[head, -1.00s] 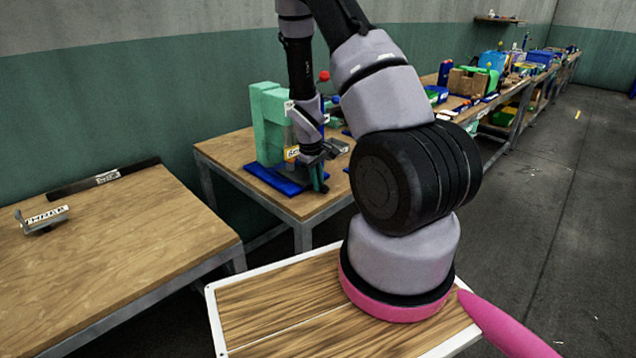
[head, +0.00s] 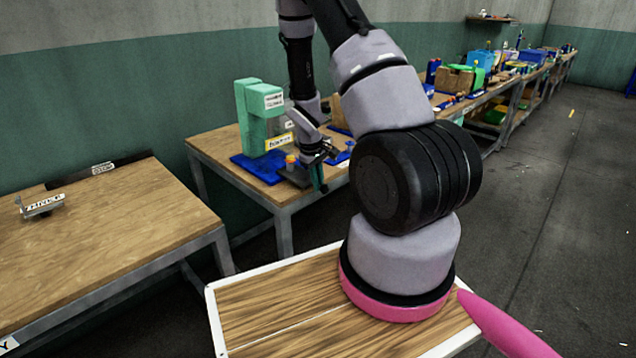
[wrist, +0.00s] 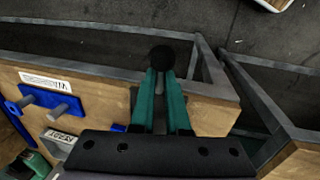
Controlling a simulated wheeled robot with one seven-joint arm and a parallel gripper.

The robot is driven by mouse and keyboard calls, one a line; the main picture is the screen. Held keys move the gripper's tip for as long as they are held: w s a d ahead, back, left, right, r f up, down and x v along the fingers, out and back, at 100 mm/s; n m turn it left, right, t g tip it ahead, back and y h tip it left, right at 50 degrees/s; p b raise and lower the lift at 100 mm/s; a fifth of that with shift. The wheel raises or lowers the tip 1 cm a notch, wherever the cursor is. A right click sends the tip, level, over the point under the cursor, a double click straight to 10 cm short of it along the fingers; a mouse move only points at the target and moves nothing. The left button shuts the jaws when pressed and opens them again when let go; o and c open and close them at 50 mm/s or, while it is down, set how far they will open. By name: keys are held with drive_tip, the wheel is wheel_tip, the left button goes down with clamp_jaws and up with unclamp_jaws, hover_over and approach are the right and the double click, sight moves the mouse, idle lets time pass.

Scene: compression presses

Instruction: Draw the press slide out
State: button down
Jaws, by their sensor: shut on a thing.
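The green press (head: 248,112) stands on a blue base (head: 243,160) on the middle workbench. Its dark slide (head: 293,178) sticks out of the press front toward me, with a small orange and yellow piece on it. My gripper (head: 319,180) is at the slide's outer end, near the bench's front edge. In the wrist view my green fingers (wrist: 160,72) are shut on a round black knob (wrist: 161,57). A part of the slide shows beneath and left of the fingers. Most of the press is out of the wrist view.
The left workbench (head: 100,225) carries a small grey labelled fixture (head: 42,205) and a dark strip at the back. A blue fixture with grey pins (wrist: 45,100) lies beside my gripper in the wrist view. More benches run back right. Open floor (head: 560,230) lies to the right.

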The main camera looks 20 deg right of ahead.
drive_tip(key=shift+s+d, duration=0.1)
drive_tip(key=shift+s, duration=0.25)
drive_tip(key=c, duration=0.9)
unclamp_jaws()
drive_tip(key=shift+o, duration=0.2)
wheel_tip(320, 180, up, 11)
drive_tip(key=a, duration=0.2)
drive_tip(key=shift+s+f, duration=0.2)
drive_tip(key=shift+s, duration=0.2)
